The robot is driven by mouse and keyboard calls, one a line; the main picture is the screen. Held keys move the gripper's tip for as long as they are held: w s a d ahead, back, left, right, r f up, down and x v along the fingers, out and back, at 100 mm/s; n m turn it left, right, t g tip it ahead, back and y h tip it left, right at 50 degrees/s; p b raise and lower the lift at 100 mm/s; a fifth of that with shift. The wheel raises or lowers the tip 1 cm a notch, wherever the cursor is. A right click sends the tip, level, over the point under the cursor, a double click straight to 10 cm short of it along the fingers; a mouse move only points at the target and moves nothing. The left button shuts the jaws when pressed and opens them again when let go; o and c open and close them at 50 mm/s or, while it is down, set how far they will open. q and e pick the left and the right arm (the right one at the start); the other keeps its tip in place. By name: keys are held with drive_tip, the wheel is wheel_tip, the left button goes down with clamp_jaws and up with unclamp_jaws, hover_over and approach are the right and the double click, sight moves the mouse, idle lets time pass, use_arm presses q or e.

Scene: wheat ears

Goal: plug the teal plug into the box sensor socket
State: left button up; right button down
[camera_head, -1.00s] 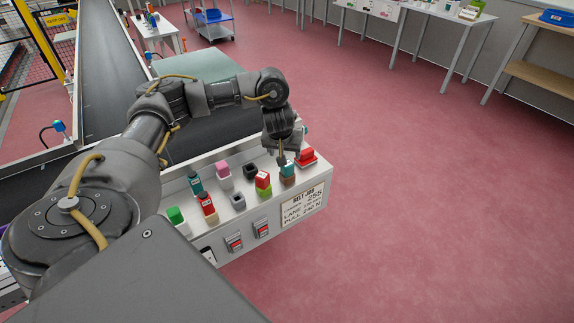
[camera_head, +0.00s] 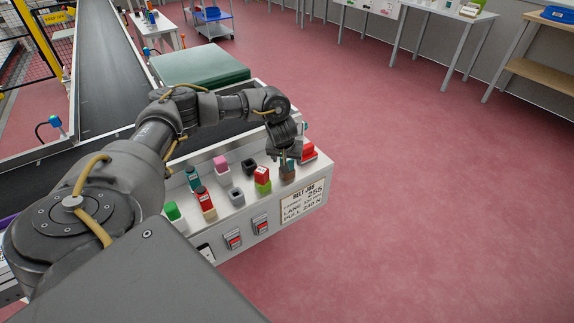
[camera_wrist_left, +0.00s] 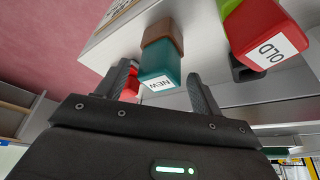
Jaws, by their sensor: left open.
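A teal plug (camera_wrist_left: 158,68) marked NEW sits on a brown base (camera_wrist_left: 163,35) in the left wrist view. In the head view this teal plug (camera_head: 291,163) is mostly hidden by my left gripper, with the brown base (camera_head: 287,174) below it. My left gripper (camera_wrist_left: 162,88) is open, its fingers on either side of the teal plug with gaps showing. In the head view the left gripper (camera_head: 287,157) points down at the panel's right end. Another teal piece (camera_head: 192,176) stands further left. I cannot tell which socket is the box sensor's.
A red-on-green plug (camera_head: 262,179) stands just left of the gripper; a red piece (camera_head: 308,152) is close on its right. Grey (camera_head: 236,196) and black (camera_head: 249,166) sockets look empty. The panel (camera_head: 218,217) has red switches in front. A belt (camera_head: 110,75) runs behind.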

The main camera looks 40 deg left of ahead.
use_arm(q)
drive_tip(key=shift+w+a+f, duration=0.1)
drive_tip(key=shift+w+f, duration=0.15)
drive_tip(key=shift+f, duration=0.4)
use_arm(e)
drive_tip(key=shift+d+f, duration=0.1)
drive_tip(key=shift+d, duration=0.35)
use_arm(q)
drive_tip(key=shift+c, duration=0.5)
